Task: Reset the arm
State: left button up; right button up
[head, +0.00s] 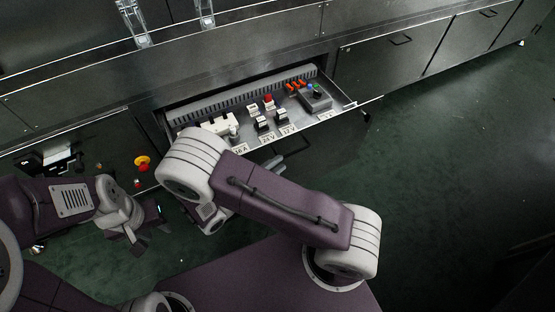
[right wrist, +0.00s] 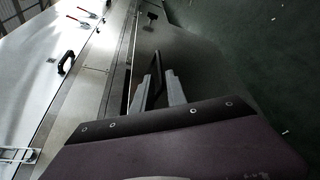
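The right arm is folded across the middle of the head view, in front of an open drawer (head: 335,103) in the machine's front. In the right wrist view my right gripper (right wrist: 156,88) shows two grey fingers standing apart. A dark bar (right wrist: 157,65), possibly the drawer's handle, shows between and beyond them; I cannot tell whether they touch it. My left gripper (head: 149,228) is at lower left in the head view, with its fingers apart and nothing seen between them.
The drawer holds labelled switches, a red button (head: 268,98), orange parts (head: 295,85) and a grey control box (head: 315,98). A red and yellow emergency button (head: 142,162) is on the panel left of the drawer. The green floor (head: 445,150) at right is mostly clear.

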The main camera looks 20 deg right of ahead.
jog(key=d+r+m+g, duration=0.4)
jog(key=d+r+m, duration=0.1)
jog(key=d+r, duration=0.15)
jog(key=s+d+f+m+g+y, duration=0.1)
jog(key=s+d+m+g+y, duration=0.2)
jog(key=s+m+g+y, duration=0.55)
jog(key=w+a+f+n+t+y, duration=0.2)
jog(key=a+t+y, duration=0.4)
jog(key=a+t, duration=0.25)
notch_tip(320, 180, up, 38)
jog(key=g+p, duration=0.1)
jog(key=p, duration=3.7)
jog(key=shift+s+a+f, duration=0.2)
jog(key=shift+a+f, duration=0.05)
jog(key=shift+a, duration=0.1)
